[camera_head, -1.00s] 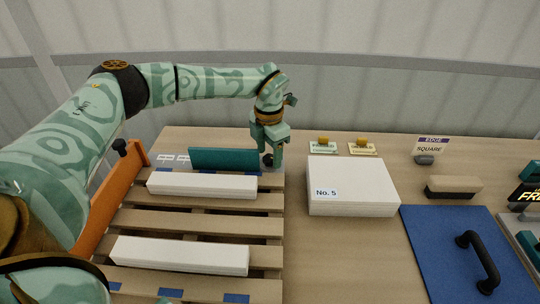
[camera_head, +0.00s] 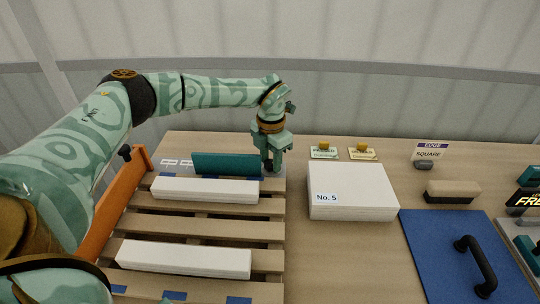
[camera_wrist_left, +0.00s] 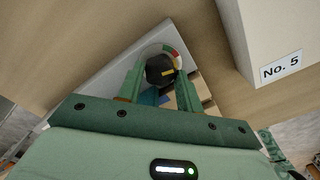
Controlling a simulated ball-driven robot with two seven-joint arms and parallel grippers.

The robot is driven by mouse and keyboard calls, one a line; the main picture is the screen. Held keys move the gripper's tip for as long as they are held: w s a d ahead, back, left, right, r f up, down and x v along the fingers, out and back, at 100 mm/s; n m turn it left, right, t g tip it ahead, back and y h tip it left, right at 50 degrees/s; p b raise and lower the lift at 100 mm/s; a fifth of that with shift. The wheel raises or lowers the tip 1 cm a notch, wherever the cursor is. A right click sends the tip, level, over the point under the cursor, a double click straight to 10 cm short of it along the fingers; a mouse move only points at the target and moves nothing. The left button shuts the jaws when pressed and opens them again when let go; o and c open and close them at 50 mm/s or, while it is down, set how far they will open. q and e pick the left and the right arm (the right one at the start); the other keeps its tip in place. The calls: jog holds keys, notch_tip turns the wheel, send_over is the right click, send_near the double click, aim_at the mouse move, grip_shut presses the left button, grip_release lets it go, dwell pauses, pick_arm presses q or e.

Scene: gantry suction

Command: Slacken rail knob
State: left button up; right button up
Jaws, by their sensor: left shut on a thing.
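My left gripper (camera_wrist_left: 161,80) is shut on the knob, one finger on each side. In the head view, my left gripper (camera_head: 272,164) points down at the right end of the teal rail (camera_head: 226,164), at the pallet's far right corner. Its fingers hide most of the knob there. My right gripper is not in view.
The slatted pallet (camera_head: 205,226) carries two white bars (camera_head: 205,190). An orange rail (camera_head: 108,212) with another black knob (camera_head: 124,151) stands at its left. A white stack marked No. 5 (camera_head: 352,188) is close right of the gripper. A blue panel with a black handle (camera_head: 440,240) lies farther right.

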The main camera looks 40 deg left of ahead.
aim_at(271, 163)
pick_arm(q)
jog(key=n+p, duration=0.2)
jog(key=p, duration=0.1)
jog(key=shift+r+n+p, duration=0.3)
jog(key=shift+n, duration=0.1)
jog(key=shift+n+p, duration=0.9)
jog(key=shift+f+n+p, duration=0.2)
jog(key=shift+n+p, duration=0.25)
jog(key=shift+n, duration=0.05)
jog(key=shift+w, duration=0.1)
jog(key=o, duration=1)
notch_tip(271, 163, up, 16)
jog(key=p, duration=0.2)
jog(key=shift+r+p, duration=0.1)
jog(key=shift+p, duration=0.2)
